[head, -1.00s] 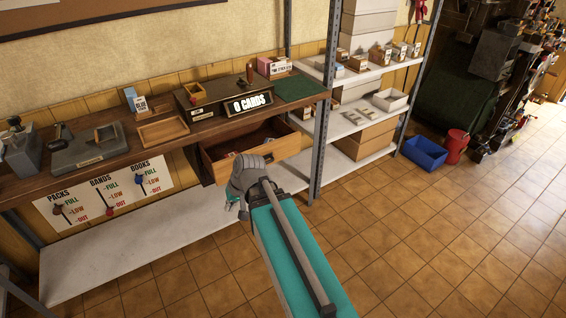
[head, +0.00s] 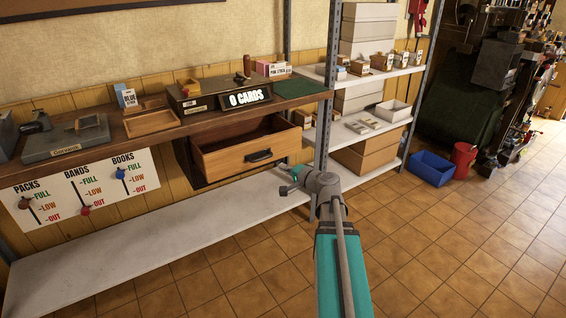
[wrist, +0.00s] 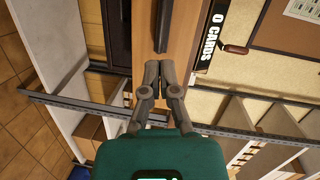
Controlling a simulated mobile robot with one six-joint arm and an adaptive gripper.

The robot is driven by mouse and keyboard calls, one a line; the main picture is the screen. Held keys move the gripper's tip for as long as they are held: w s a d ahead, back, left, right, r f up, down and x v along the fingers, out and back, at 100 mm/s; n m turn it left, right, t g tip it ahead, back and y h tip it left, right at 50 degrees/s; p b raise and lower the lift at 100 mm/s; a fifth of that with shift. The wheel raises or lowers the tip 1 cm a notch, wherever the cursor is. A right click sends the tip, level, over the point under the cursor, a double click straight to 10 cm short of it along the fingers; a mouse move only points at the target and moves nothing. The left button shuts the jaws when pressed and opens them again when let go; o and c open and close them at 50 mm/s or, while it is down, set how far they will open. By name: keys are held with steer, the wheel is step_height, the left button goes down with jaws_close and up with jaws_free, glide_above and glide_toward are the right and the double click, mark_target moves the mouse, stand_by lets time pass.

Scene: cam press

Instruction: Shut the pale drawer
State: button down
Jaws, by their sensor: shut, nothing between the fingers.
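The pale drawer (head: 231,158) is a light wood drawer with a dark handle (head: 259,156). It stands pulled out under the brown bench, right of its middle, below the "0 CARDS" sign. Its open top shows in the head view. My gripper (head: 285,178) is shut and empty, at the lower right of the drawer front. In the wrist view, my fingertips (wrist: 158,64) point at the pale drawer front (wrist: 181,40), near the end of it, with the handle (wrist: 162,25) beyond them. I cannot tell whether the fingers touch it.
A grey upright post (head: 322,135) of the shelving stands close to the right of the drawer. A white low shelf (head: 150,235) runs below the bench. A blue bin (head: 432,168) and a red bucket (head: 463,158) stand on the floor at right. The tiled floor in front is clear.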

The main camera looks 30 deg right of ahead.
mark_target(280, 146)
steer(key=s+d+f+m+t+h+b, duration=0.1)
steer(key=d+m+t+h+b, duration=0.1)
steer(key=d, duration=0.5)
steer(key=shift+s+d+m+h, duration=0.3)
steer(key=shift+m+h, duration=0.1)
steer(key=shift+m, duration=0.4)
steer(key=shift+w, duration=0.1)
steer(key=w, duration=1.3)
steer(key=shift+w+a, duration=0.3)
steer(key=shift+w, duration=0.1)
steer(key=shift+w, duration=0.1)
steer(key=w, duration=1.7)
steer(key=shift+w+a, duration=0.25)
steer(key=shift+s, duration=0.2)
